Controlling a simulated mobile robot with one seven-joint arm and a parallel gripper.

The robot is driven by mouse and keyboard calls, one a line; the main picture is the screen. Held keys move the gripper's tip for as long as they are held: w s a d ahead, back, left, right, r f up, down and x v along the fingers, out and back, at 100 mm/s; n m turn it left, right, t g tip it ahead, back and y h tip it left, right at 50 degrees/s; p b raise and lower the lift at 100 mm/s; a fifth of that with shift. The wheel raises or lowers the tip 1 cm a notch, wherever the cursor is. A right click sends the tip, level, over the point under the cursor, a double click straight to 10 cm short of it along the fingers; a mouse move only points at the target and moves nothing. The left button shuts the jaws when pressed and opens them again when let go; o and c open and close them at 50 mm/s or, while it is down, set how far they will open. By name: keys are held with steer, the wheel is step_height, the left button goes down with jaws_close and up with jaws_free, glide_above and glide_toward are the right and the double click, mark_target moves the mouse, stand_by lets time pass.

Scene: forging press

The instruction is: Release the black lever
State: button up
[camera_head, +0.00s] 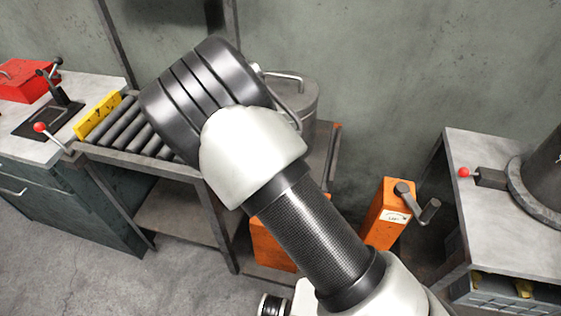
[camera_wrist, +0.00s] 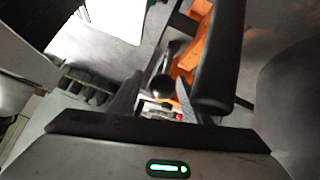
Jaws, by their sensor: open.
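In the wrist view, the two dark fingers of my gripper (camera_wrist: 160,79) are open. A black lever (camera_wrist: 161,87) with a rounded knob shows between them; I cannot tell whether a finger touches it. A thick black bar with a rounded end (camera_wrist: 219,60) crosses the view at right, overlapping the right finger; what it belongs to is unclear. In the head view, my arm hides the gripper and whatever is at it. That view also shows a dark lever on a black base plate (camera_head: 52,110) on the left bench; I cannot tell whether it is the same lever.
In the head view, a roller conveyor (camera_head: 131,125) with a yellow block (camera_head: 97,116) stands behind my arm. A grey bin (camera_head: 308,100) is behind it. An orange post with a crank (camera_head: 387,218) stands at right, near a bench with a red-knobbed lever (camera_head: 464,173). Floor is clear at lower left.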

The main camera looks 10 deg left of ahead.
steer(key=v, duration=1.6)
